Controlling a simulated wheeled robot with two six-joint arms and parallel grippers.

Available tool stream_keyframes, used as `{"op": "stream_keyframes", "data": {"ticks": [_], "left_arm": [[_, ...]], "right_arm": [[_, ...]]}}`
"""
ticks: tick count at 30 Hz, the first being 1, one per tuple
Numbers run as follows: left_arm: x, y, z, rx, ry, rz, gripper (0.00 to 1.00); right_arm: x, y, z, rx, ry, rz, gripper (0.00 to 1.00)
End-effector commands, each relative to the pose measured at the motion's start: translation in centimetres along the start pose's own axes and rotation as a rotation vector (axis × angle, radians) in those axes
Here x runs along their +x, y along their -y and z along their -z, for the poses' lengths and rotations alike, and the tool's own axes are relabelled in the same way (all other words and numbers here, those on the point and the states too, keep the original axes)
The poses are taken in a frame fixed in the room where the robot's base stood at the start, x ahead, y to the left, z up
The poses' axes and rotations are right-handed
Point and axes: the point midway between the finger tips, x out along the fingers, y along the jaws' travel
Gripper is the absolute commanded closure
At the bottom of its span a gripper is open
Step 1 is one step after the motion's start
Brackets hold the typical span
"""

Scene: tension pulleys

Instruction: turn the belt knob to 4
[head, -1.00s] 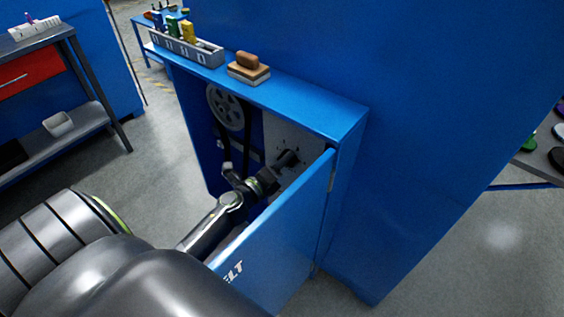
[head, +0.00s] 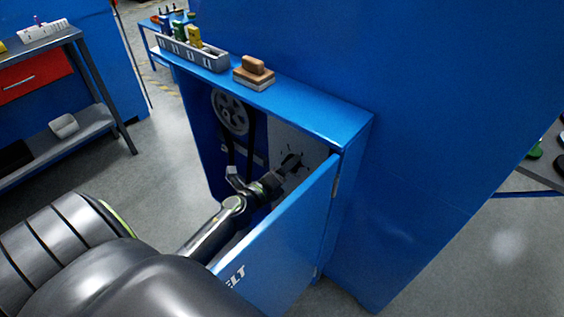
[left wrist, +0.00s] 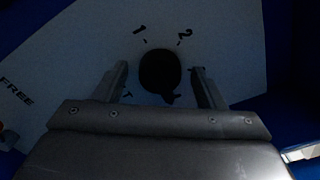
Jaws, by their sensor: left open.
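The belt knob (left wrist: 159,70) is a dark round knob on a pale panel (left wrist: 215,40). In the left wrist view it sits between the two fingers of my left gripper (left wrist: 160,84), which are open and stand apart on either side of it. A small dark pointer-like tip shows at the knob's lower right. The marks 1 and 2 are printed above it and FREE is at far left; no 4 is readable. In the head view my left gripper (head: 289,167) reaches into the open blue cabinet (head: 330,122). My right gripper is not in view.
The open door (head: 285,238) marked with letters ending ELT stands close beside my left arm. A grey pulley (head: 231,112) with a dark belt is left of the panel. A tool holder (head: 190,49) and a brown-topped block (head: 254,72) sit on the cabinet top.

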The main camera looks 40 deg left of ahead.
Motion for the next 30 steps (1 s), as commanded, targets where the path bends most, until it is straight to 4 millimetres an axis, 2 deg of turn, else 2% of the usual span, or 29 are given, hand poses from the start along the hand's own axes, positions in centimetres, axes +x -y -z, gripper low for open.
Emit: {"op": "stream_keyframes", "data": {"ticks": [5,15,18,24,30], "left_arm": [[-1.6,-0.2,0.1,0.001,-0.001,-0.002,0.36],[-8.2,-0.5,0.3,0.003,-0.002,-0.003,0.36],[-9.8,-0.4,0.2,0.002,-0.002,-0.002,0.36],[-11.6,-0.3,0.1,0.001,-0.001,-0.001,0.36],[-12.0,-0.1,0.0,0.0,-0.001,-0.001,0.36]], "right_arm": [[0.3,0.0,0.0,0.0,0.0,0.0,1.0],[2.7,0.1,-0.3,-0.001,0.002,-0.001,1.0],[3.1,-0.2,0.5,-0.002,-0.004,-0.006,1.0],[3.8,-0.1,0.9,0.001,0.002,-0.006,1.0],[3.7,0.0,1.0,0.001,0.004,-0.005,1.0]]}}
